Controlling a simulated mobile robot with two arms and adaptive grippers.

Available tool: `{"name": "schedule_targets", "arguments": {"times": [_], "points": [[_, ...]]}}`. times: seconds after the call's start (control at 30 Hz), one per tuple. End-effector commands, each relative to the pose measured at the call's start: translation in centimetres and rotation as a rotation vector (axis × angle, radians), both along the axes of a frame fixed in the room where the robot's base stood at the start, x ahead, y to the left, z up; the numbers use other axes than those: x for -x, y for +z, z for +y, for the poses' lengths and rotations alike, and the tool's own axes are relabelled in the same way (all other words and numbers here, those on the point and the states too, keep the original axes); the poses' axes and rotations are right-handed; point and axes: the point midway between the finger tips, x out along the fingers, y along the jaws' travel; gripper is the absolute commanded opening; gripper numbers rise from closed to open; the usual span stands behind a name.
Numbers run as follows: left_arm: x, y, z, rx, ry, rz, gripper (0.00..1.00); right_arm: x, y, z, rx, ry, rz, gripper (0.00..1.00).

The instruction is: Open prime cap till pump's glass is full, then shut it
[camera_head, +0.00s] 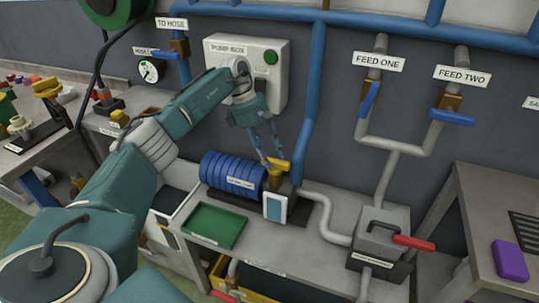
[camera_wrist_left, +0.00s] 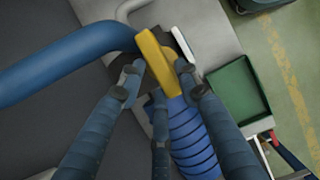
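The yellow prime cap (camera_head: 279,163) sits on top of the pump beside the blue ribbed motor (camera_head: 232,174). The pump's glass (camera_head: 275,208) is a pale blue window in a white frame on the front; its level is too small to read. My left gripper (camera_head: 273,155) points down just above the cap. In the left wrist view the yellow cap handle (camera_wrist_left: 158,60) lies between the fingertips (camera_wrist_left: 160,72), which are spread on either side of it; firm contact cannot be made out. My right gripper is not in view.
A green tray (camera_head: 215,226) lies left of the pump. Blue pipe (camera_head: 312,100) rises behind it, close to my fingers. A grey pipe (camera_head: 326,222) leads right to a box with a red lever (camera_head: 413,243). Blue feed levers (camera_head: 370,98) are on the wall.

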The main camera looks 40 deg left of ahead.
Motion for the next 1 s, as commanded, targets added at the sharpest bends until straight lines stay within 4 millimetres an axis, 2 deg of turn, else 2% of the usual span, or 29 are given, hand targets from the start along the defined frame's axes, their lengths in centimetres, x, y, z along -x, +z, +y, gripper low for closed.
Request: {"name": "schedule_targets", "arguments": {"times": [0.3, 0.43, 0.57, 0.8, 1.0], "points": [[0.0, 0.0, 0.0, 0.001, 0.002, 0.001, 0.46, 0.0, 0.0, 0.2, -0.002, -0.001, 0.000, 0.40], [0.0, 0.8, 0.3, 0.001, 0.003, -0.002, 0.46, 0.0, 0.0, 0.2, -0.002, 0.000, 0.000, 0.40], [0.1, 2.9, 1.2, 0.000, 0.004, -0.005, 0.46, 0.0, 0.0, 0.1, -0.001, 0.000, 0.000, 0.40], [0.6, 7.6, 3.0, 0.000, 0.003, -0.003, 0.46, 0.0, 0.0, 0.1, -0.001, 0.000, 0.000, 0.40], [0.8, 10.3, 4.1, 0.001, 0.002, -0.002, 0.46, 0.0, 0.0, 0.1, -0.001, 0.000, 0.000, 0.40]]}}
